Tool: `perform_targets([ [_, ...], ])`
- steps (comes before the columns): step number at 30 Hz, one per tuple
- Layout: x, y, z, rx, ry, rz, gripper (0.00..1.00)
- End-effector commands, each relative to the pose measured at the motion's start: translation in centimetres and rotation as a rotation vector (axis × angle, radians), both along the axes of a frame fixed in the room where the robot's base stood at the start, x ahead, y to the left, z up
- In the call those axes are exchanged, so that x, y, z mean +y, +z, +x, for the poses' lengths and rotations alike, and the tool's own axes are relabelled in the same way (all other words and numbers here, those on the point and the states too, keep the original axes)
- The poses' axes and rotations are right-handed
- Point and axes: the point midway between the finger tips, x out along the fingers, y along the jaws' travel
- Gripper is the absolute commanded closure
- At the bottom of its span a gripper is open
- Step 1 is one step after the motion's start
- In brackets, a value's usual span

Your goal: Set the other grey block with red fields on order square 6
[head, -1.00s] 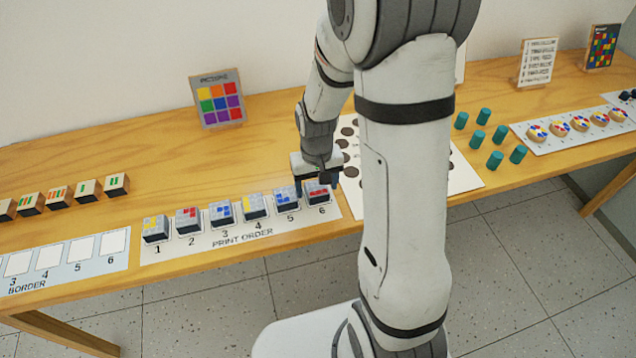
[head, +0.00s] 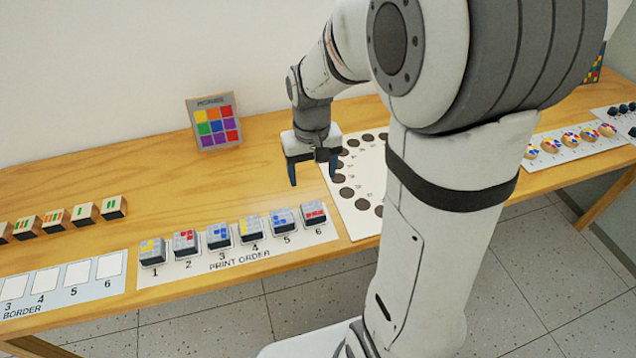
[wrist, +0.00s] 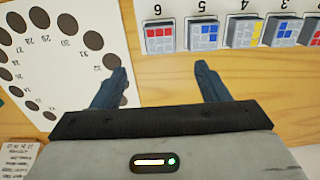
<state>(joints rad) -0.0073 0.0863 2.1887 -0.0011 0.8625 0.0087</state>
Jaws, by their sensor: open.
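The grey block with red fields (head: 314,212) stands on order square 6, at the right end of the print order strip (head: 215,262). It also shows in the wrist view (wrist: 160,38), beyond my fingertips. Another grey block with red fields (head: 185,243) stands on square 2. Grey blocks with blue or yellow fields fill squares 1, 3, 4 and 5. My gripper (head: 313,184) is open and empty, above the table behind the strip. In the wrist view my open fingers (wrist: 160,82) are apart from every block.
A white sheet with dark round spots (head: 350,215) lies right of the strip. Striped wooden blocks (head: 113,207) stand at the left, behind the border strip (head: 60,285) with its empty squares. A picture card (head: 214,122) stands at the back. The wood between card and strip is clear.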

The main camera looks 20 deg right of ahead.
Motion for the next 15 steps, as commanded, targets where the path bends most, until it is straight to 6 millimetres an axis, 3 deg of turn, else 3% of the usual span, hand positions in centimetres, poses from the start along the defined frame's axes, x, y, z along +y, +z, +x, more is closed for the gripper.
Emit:
perform_targets([
  [5, 0.0, 2.8, -3.2, -0.058, 0.0, 0.0, 0.32],
  [9, -0.1, 5.0, -7.2, -0.121, 0.001, 0.0, 0.32],
  [15, -0.1, 6.3, -11.8, -0.189, 0.002, -0.001, 0.32],
])
